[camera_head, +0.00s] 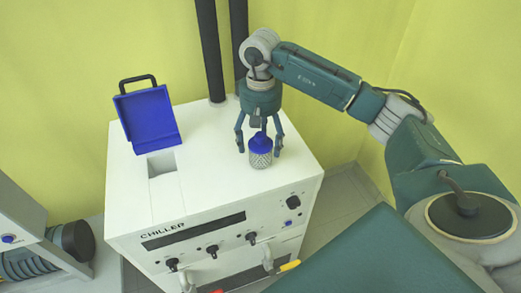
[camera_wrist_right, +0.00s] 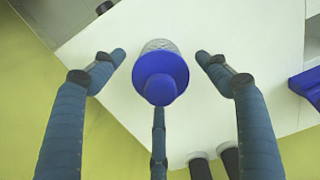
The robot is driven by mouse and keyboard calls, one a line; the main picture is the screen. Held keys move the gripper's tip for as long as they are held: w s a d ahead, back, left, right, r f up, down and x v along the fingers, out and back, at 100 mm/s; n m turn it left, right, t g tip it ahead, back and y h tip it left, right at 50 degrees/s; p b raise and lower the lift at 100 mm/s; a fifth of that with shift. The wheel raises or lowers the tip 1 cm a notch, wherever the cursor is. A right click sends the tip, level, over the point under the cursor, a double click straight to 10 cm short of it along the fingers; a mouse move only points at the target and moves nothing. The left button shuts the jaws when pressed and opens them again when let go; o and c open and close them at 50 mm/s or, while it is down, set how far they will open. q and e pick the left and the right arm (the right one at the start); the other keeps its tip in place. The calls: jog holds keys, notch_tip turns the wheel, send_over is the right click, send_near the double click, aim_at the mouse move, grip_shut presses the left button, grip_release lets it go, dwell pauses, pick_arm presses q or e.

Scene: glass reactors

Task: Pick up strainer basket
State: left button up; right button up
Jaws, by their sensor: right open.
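The strainer basket (camera_head: 261,157) stands upright on top of the white chiller. It has a grey mesh body and a blue cap. My right gripper (camera_head: 260,147) points down over it, with its fingers spread around the basket. In the right wrist view the basket's blue top (camera_wrist_right: 160,77) lies between the open fingers of the right gripper (camera_wrist_right: 160,62), with a gap on both sides. Part of the mesh shows beyond the cap. A third finger reaches in toward the cap from below; I cannot tell whether it touches. My left gripper is not in view.
The chiller (camera_head: 210,197) has an open blue lid (camera_head: 150,118) beside a square opening (camera_head: 161,164) on its top left. Two black vertical pipes (camera_head: 211,50) stand behind it. Knobs and valves line its front. The chiller top around the basket is clear.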

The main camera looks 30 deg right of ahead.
aim_at(260, 144)
notch_tip(260, 144, down, 4)
jog(key=shift+a+r+p, duration=0.1)
jog(key=shift+r+p, duration=0.1)
jog(key=shift+p, duration=0.85)
jog(key=shift+f, duration=0.6)
jog(key=c, duration=1.4)
jog(key=shift+r, duration=0.15)
jog(key=shift+c, duration=0.2)
